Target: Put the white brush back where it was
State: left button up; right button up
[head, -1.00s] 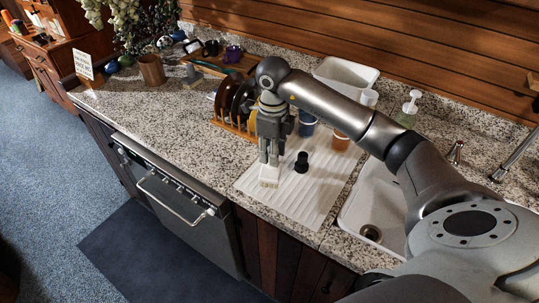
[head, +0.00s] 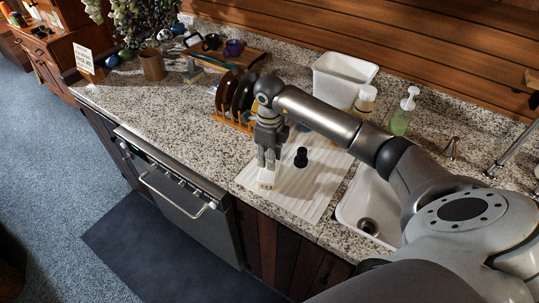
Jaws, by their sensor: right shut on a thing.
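My right gripper (head: 268,161) points down over the white ribbed drainboard (head: 318,182), near its left edge. It is shut on the white brush (head: 266,179), a small pale block that shows just below the fingertips. The fingers hide the brush's upper part. The brush is at or just above the drainboard; I cannot tell whether it touches. My left gripper is not in view.
A black stopper-like object (head: 301,157) stands right of the gripper on the drainboard. A wooden rack with dark plates (head: 229,93) is behind it. A sink (head: 372,207), soap bottle (head: 403,112) and white tub (head: 342,78) are to the right.

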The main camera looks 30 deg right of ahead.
jog(key=o, duration=0.9)
jog(key=shift+r+p, duration=0.2)
jog(key=shift+p, duration=0.15)
jog(key=shift+r+b, duration=0.3)
jog(key=shift+b, duration=0.1)
notch_tip(320, 180, up, 11)
jog(key=b, duration=0.3)
jog(key=shift+r, duration=0.15)
